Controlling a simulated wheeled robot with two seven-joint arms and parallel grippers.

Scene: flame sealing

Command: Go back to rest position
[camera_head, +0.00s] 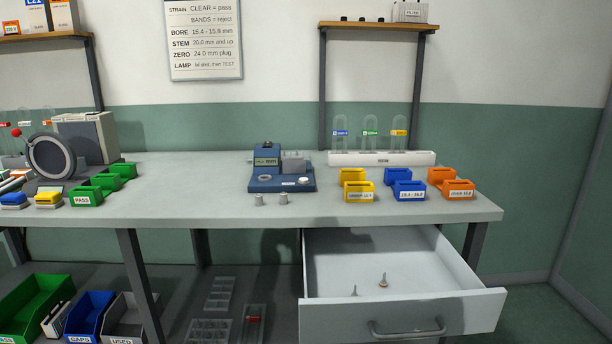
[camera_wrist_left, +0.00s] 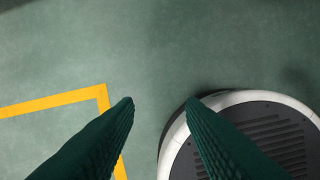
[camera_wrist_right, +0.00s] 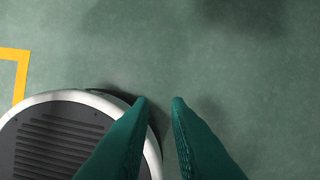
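My left gripper (camera_wrist_left: 160,101) shows in the left wrist view with its two dark green fingers apart and nothing between them. It hangs over the green floor beside my round base. My right gripper (camera_wrist_right: 160,101) shows in the right wrist view, also with fingers apart and empty, above bare floor. The gap between its fingertips is narrower than the left one's. Neither gripper nor arm appears in the head view. The grey workbench (camera_head: 215,200) stands ahead, and its drawer (camera_head: 402,312) is pulled open with two small pieces inside.
A blue device (camera_head: 281,178) stands mid-bench, with two small grey plugs in front. Yellow, blue and orange bins (camera_head: 458,190) stand at the right, green bins (camera_head: 86,197) at the left. The open drawer juts out from the bench front. A yellow line (camera_wrist_left: 55,102) marks the floor.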

